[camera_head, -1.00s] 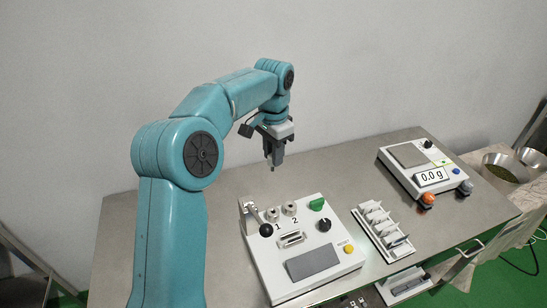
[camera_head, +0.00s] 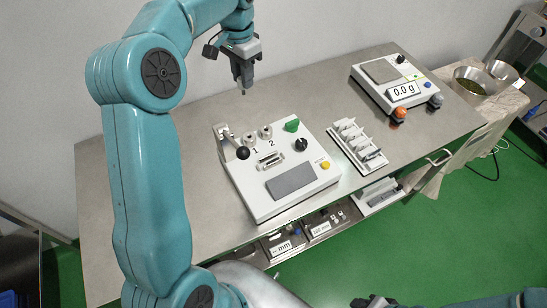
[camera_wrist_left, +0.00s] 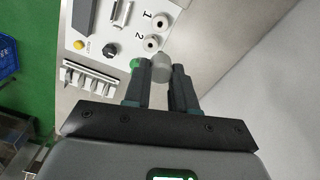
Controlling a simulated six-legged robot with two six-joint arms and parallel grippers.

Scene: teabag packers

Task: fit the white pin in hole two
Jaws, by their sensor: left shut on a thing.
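My left gripper (camera_head: 243,90) hangs in the air behind the white panel box (camera_head: 310,183), fingers pointing down. In the left wrist view my left gripper (camera_wrist_left: 161,84) is shut on a pale grey-white cylinder, seemingly the white pin (camera_wrist_left: 160,66). In the head view the pin is only a tiny tip below the fingers. Hole two (camera_head: 266,132) is a round metal socket by the printed 2; it also shows in the wrist view (camera_wrist_left: 151,44), clear of the pin. Hole one (camera_head: 249,138) is beside it. My right gripper (camera_head: 372,301) is partly cut off at the bottom edge.
A lever with a black ball (camera_head: 243,153) stands left of the sockets. A green part (camera_head: 292,125) and black knob (camera_head: 302,144) are to their right. A white rack (camera_head: 357,146) and scale (camera_head: 397,83) stand further right. Bare metal bench (camera_head: 200,190) lies left.

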